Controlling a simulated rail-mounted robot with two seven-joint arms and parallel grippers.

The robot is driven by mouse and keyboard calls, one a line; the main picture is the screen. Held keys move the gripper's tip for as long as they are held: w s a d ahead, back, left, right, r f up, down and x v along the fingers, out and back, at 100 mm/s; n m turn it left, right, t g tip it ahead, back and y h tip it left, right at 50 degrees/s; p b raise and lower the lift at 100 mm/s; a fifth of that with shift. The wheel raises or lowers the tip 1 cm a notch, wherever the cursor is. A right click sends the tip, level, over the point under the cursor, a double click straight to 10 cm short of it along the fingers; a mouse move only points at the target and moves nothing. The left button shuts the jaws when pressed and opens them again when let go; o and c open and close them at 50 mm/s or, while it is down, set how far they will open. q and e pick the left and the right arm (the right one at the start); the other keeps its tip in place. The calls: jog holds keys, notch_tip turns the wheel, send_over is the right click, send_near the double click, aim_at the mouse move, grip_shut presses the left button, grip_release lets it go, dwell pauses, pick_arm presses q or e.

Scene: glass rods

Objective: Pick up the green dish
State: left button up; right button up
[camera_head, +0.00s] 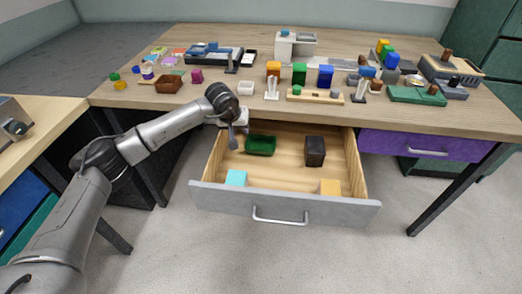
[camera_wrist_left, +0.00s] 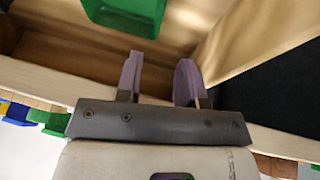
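The green dish (camera_head: 260,145) lies in the open drawer (camera_head: 340,210), near the drawer's back left. In the left wrist view the dish (camera_wrist_left: 127,13) shows at the top edge, partly cut off, beyond the fingertips. My left gripper (camera_head: 233,140) points down at the drawer's back left corner, just left of the dish and apart from it. In the wrist view its two fingers (camera_wrist_left: 160,72) stand apart with nothing between them. My right gripper is not in view.
The drawer also holds a dark brown block (camera_head: 315,151), a cyan block (camera_head: 236,178) and an orange-yellow block (camera_head: 330,187). The desk top (camera_head: 220,105) overhangs the drawer's back and carries many small items. A shut purple drawer (camera_head: 425,146) is to the right.

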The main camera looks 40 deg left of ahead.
aim_at(247, 141)
pick_arm(q)
jog(key=x, duration=0.3)
jog(key=shift+w+f+b, duration=0.1)
jog(key=shift+f+b, duration=0.1)
jog(key=shift+b, duration=0.15)
jog(key=x, duration=0.1)
jog(key=b+x, duration=0.1)
jog(key=x, duration=0.1)
jog(key=b+x, duration=0.1)
jog(key=shift+d+f, duration=0.25)
jog(key=shift+f, duration=0.05)
jog(key=shift+f+b, duration=0.35)
jog(key=shift+w, duration=0.1)
grip_shut()
